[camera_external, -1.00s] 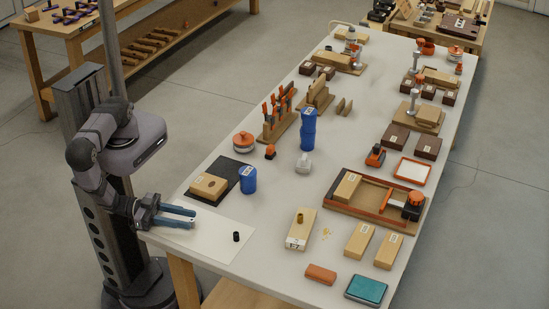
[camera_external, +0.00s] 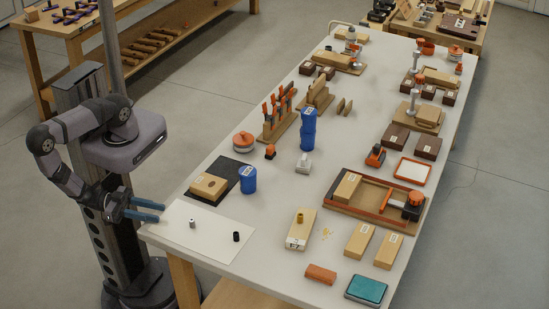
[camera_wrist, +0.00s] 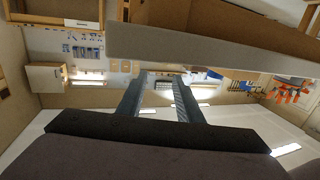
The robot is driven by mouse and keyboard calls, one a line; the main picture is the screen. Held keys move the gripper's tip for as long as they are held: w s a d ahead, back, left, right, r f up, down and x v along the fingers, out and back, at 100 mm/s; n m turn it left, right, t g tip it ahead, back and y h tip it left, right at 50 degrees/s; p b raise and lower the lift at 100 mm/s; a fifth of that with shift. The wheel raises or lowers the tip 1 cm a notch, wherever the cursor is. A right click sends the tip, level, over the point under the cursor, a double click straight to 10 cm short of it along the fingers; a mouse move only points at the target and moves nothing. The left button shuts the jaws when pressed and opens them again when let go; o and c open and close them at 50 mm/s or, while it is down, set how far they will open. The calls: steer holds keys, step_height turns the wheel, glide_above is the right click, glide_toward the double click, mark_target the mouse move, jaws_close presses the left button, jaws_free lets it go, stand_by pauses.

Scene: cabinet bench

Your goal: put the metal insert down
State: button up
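The metal insert (camera_external: 192,222) is a small silvery cylinder. It stands upright on the white sheet (camera_external: 215,229) at the near left corner of the bench in the external view. My gripper (camera_external: 163,212) is left of the insert, around the bench's left edge, and apart from it. In the wrist view its two blue-grey fingers (camera_wrist: 160,97) are spread with nothing between them. The insert cannot be made out in the wrist view.
A small black cylinder (camera_external: 236,237) stands on the sheet right of the insert. Behind are a wooden block (camera_external: 209,186) on a dark mat (camera_external: 228,171) and a blue cylinder (camera_external: 248,180). A wooden block with a brass-coloured piece (camera_external: 300,230) lies farther right.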

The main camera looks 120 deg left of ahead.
steer(key=shift+o, duration=0.4)
steer(key=shift+v, duration=0.8)
